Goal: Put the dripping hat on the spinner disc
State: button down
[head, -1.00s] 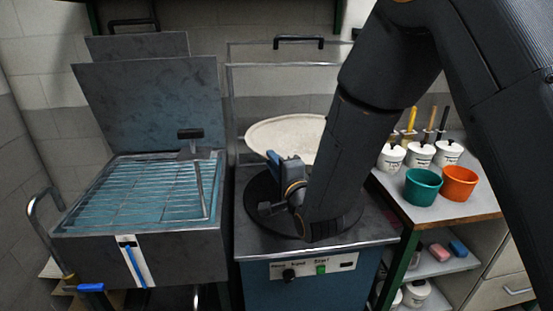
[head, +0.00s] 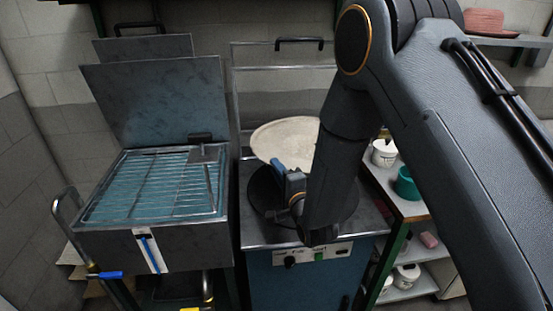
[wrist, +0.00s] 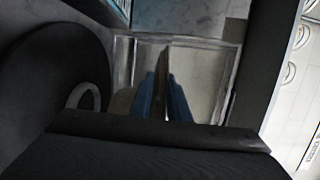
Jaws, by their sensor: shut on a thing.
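The hat (head: 287,136) shows as a pale cream oval in the head view, tilted, behind my gripper and above the back of the spinner disc. My gripper (head: 279,164) has blue fingers and is shut on the hat's near edge. The dark round spinner disc (head: 262,200) lies on the steel top of the blue spinner cabinet (head: 300,278), partly hidden by my arm. Whether the hat touches the disc cannot be told. In the wrist view the blue fingers (wrist: 163,98) are close together around a thin edge.
A steel bath (head: 150,200) with a wire rack and raised lid stands at left. A clear framed guard (head: 290,66) stands raised behind the disc. At right a bench holds white pots (head: 384,152) and a green pot (head: 406,184). A pink hat (head: 485,20) sits on a shelf.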

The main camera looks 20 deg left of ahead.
jog(key=shift+f+b, duration=1.45)
jog(key=shift+f, duration=1.2)
jog(key=shift+f+b, duration=0.4)
jog(key=shift+f, duration=0.2)
jog(key=c, duration=1.6)
grip_release()
jog(key=shift+d, duration=0.1)
jog(key=b+v, duration=0.2)
jog(key=v, duration=0.5)
jog(key=shift+s+d, duration=0.2)
jog(key=shift+s, duration=0.15)
